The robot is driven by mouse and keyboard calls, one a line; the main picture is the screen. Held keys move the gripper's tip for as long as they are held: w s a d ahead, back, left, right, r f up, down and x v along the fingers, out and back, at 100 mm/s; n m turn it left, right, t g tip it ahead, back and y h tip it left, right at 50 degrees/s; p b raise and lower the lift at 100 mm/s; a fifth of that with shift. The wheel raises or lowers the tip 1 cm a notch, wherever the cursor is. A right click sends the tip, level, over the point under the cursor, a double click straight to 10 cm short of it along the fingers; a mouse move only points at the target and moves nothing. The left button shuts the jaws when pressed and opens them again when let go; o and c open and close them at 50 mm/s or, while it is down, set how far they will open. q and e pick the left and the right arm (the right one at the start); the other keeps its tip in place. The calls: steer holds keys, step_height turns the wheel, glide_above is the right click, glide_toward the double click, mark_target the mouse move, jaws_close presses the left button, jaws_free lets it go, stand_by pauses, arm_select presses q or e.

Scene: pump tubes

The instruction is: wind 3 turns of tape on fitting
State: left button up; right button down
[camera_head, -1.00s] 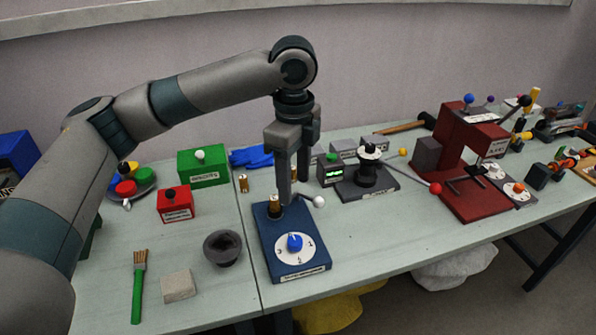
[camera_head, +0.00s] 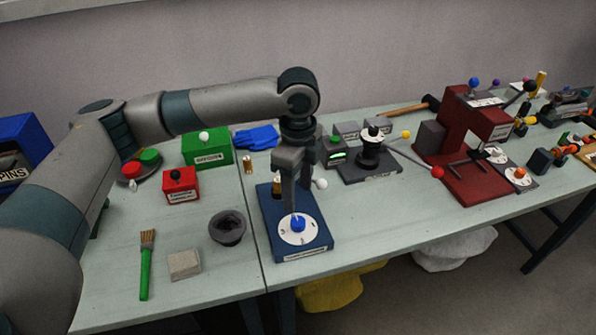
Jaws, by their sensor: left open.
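The blue taping box (camera_head: 312,247) stands near the front edge of the table. A white numbered dial (camera_head: 311,237) with a blue knob (camera_head: 298,224) is on its top. A brass fitting (camera_head: 277,188) stands upright at the box's back left, and a white ball (camera_head: 320,183) shows at its back right. My left gripper (camera_head: 295,207) points down over the dial, open, with its fingertips close to the knob. I cannot tell if they touch it, and they hide the dial's far part. My right gripper is not in view.
Another brass piece (camera_head: 248,166) stands behind the box. A dark cup (camera_head: 227,228), sponge block (camera_head: 184,265) and brush (camera_head: 146,265) lie to the left. A black fixture (camera_head: 370,158) and a red press (camera_head: 463,180) stand to the right. The table right of the box is clear.

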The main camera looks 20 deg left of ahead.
mark_target(298, 221)
arm_select(q)
step_height(298, 221, down, 9)
steer(key=shift+f+p, duration=0.2)
steer(key=shift+p, duration=0.65)
steer(key=c, duration=1.2)
steer(key=shift+c, duration=0.2)
steer(key=shift+r+m+p, duration=0.2)
steer(key=shift+m+p, duration=0.55)
steer(key=shift+m, duration=0.15)
steer(key=shift+f+m+p, duration=0.2)
steer(key=shift+m+p, duration=0.1)
steer(key=shift+m, duration=0.6)
